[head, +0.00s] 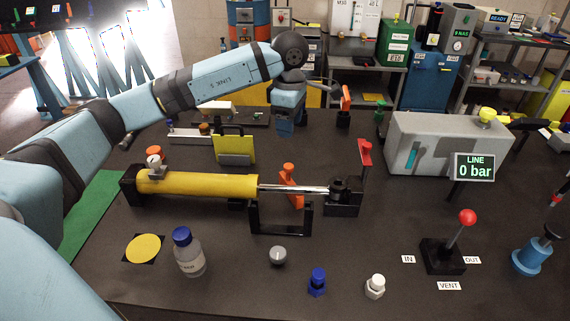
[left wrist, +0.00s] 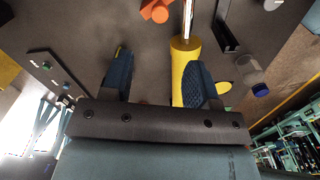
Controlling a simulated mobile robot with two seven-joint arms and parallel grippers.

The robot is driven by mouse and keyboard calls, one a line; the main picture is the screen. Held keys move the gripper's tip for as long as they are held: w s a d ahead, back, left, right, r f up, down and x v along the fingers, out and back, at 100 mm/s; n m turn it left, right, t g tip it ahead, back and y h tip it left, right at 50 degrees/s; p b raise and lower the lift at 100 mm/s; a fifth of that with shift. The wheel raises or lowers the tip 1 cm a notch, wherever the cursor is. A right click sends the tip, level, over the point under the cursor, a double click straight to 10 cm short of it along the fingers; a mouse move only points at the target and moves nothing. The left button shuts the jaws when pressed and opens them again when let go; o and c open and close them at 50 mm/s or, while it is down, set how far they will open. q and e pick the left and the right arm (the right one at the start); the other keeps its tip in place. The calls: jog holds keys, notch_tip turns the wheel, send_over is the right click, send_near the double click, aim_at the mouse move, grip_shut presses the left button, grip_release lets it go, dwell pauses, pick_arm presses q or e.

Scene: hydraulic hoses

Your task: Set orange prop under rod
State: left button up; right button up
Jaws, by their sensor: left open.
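The orange prop (head: 289,176) stands by the chrome rod (head: 315,189), with its knob above the rod line and its foot showing below. I cannot tell whether it touches the rod. The rod runs from the yellow cylinder (head: 200,185) to a black end block (head: 343,200). My left gripper (head: 285,128) hangs behind the rod, pointing down, open and empty. In the left wrist view its fingers (left wrist: 157,70) are spread, with the orange prop (left wrist: 155,11) at the top edge, ahead of them, left of the rod (left wrist: 188,18). My right gripper is out of view.
A black U-shaped stand (head: 280,230) is in front of the rod. A yellow-fronted holder (head: 235,150) stands behind the cylinder, and a red flag piece (head: 365,152) rises at the end block. A grey box (head: 450,142) stands at right; a bottle (head: 188,255) is in front.

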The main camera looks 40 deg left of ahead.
aim_at(288, 165)
pick_arm(q)
notch_tip(288, 165, down, 13)
jog(key=shift+r, duration=0.2)
grip_shut()
jog(key=shift+a, duration=0.1)
